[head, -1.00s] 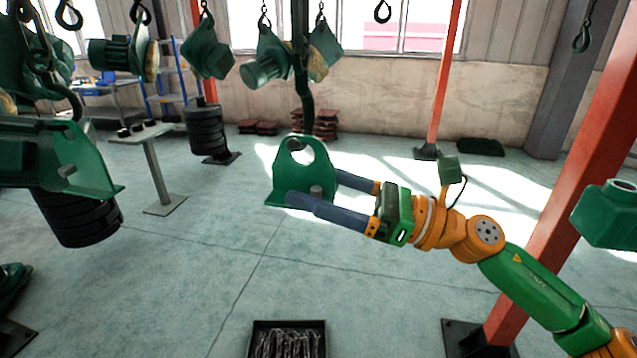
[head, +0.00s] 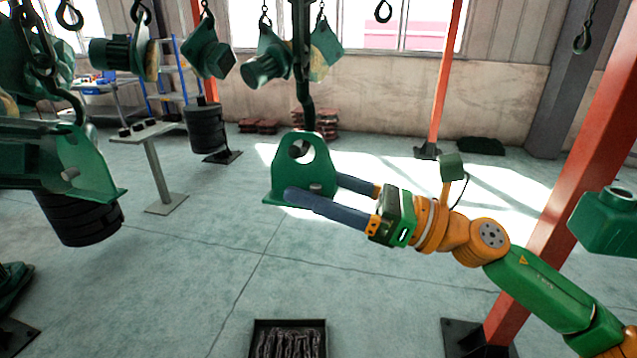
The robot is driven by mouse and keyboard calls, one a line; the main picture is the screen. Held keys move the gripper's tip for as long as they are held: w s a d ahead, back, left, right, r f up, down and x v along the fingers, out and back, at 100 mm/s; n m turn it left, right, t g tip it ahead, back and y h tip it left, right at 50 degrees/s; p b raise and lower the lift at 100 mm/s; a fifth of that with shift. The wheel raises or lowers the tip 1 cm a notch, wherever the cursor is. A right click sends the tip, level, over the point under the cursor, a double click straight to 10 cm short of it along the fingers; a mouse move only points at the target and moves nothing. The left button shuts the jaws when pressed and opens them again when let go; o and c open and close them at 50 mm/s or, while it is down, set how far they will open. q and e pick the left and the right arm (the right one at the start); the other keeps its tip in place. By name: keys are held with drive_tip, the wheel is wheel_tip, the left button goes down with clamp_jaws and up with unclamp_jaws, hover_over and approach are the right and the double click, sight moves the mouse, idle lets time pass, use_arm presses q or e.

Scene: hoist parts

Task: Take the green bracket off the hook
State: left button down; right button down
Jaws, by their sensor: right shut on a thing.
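The green bracket (head: 283,168), a plate with a large round hole and a flat foot, is near the middle of the head view. My right gripper (head: 316,195) is shut on its lower part, with one dark finger in front and the other on the right side. A dark hook (head: 306,108) hangs from above and reaches down to the bracket's top edge. My left gripper is not in view.
Another green bracket (head: 88,165) hangs from a hook at the left, close to a stack of black weights (head: 80,218). A dark tray (head: 262,342) with chain stands on the floor in front. A red post (head: 565,190) rises behind my right arm. The middle floor is clear.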

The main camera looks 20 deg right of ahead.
sight(312, 191)
drive_tip(key=shift+s+a+r+m, duration=0.15)
drive_tip(key=shift+s+m, duration=0.1)
drive_tip(key=shift+m, duration=0.15)
drive_tip(key=shift+s+a+r+m, duration=0.1)
drive_tip(key=shift+s+a+m, duration=0.2)
drive_tip(key=shift+s, duration=0.1)
drive_tip(key=shift+s+a+r+m+t+b, duration=0.3)
drive_tip(key=shift+s+a+m, duration=0.1)
drive_tip(key=shift+s+m, duration=0.3)
drive_tip(key=shift+w, duration=0.1)
drive_tip(key=shift+s+a+r, duration=0.35)
drive_tip(key=shift+s, duration=0.25)
